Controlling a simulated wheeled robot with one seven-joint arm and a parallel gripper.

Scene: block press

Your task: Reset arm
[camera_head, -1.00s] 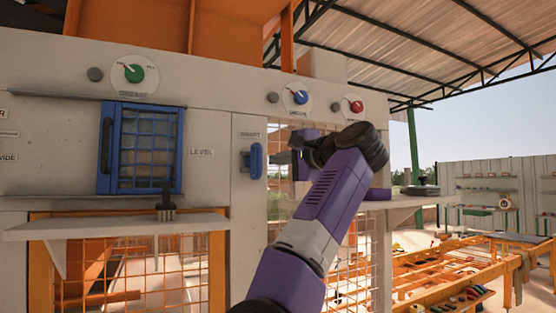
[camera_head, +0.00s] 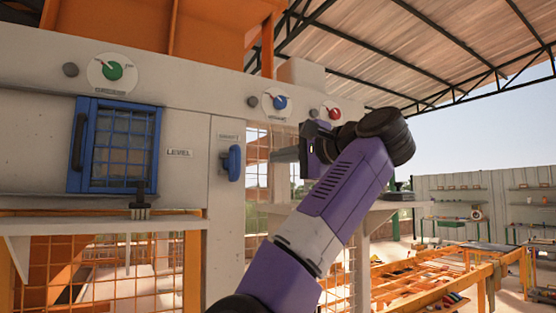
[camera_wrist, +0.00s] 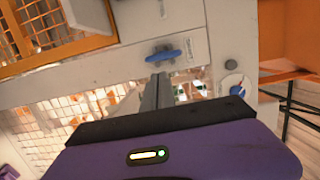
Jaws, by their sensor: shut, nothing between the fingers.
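My gripper (camera_head: 284,156) is at the end of my purple arm, in front of the press's grated opening and pointing left in the head view. In the wrist view its two dark fingers (camera_wrist: 160,90) lie together, shut and empty. Beyond the fingertips is a blue handle (camera_wrist: 163,56) on the pale panel. The same handle (camera_head: 232,163) shows in the head view, left of my gripper and apart from it. The fingertips touch nothing that I can see.
A blue barred door (camera_head: 118,148) is shut on the press front, left. Above are green (camera_head: 112,71), blue (camera_head: 280,102) and red (camera_head: 333,113) dials. Pale shelves (camera_head: 100,226) jut out below. Orange frame tables (camera_head: 420,285) stand at right; open air lies right of my arm.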

